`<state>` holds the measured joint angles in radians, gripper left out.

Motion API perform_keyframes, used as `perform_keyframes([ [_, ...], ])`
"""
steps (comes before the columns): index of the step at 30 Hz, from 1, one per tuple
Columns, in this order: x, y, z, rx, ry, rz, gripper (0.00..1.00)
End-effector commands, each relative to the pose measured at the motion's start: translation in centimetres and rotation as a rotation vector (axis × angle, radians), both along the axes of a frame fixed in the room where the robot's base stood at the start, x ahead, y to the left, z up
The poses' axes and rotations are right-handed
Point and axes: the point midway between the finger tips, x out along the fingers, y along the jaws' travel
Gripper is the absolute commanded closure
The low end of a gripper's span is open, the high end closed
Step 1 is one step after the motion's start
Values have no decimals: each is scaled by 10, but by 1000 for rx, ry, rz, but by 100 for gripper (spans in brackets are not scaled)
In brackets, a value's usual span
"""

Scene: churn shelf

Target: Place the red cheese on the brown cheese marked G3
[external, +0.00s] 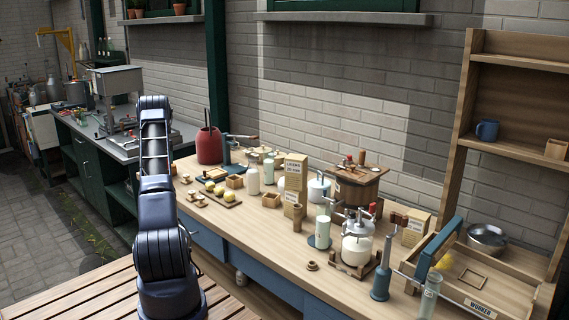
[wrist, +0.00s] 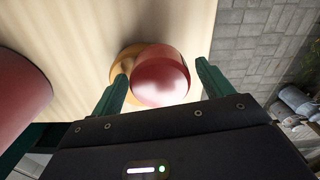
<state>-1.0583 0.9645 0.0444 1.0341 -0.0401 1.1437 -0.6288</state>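A round red cheese (wrist: 160,78) shows in the wrist view, between the two green fingers of my gripper (wrist: 161,70). The fingers stand apart on either side of it, with a gap visible on the right; contact on the left is unclear. A yellow-brown round piece (wrist: 124,62) shows partly behind the red cheese, on its left. Whether the two touch cannot be told. No G3 mark is readable. In the external view my arm hides the gripper and the red cheese.
A large red container (external: 209,145) stands near the far end of the wooden workbench (external: 262,228); it also shows in the wrist view (wrist: 18,95). A board with yellow fruit-like pieces (external: 228,195), jars and boxes crowd the bench. A shelf (external: 459,150) stands at right.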

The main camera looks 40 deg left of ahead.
Motion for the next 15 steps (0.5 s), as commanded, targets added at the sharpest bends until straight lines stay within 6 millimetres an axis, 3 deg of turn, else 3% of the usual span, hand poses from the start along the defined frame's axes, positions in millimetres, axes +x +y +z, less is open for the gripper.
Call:
perform_keyframes([
  [8,0,0,9,2,-1,0,21],
  [15,0,1,50,3,-1,0,21],
])
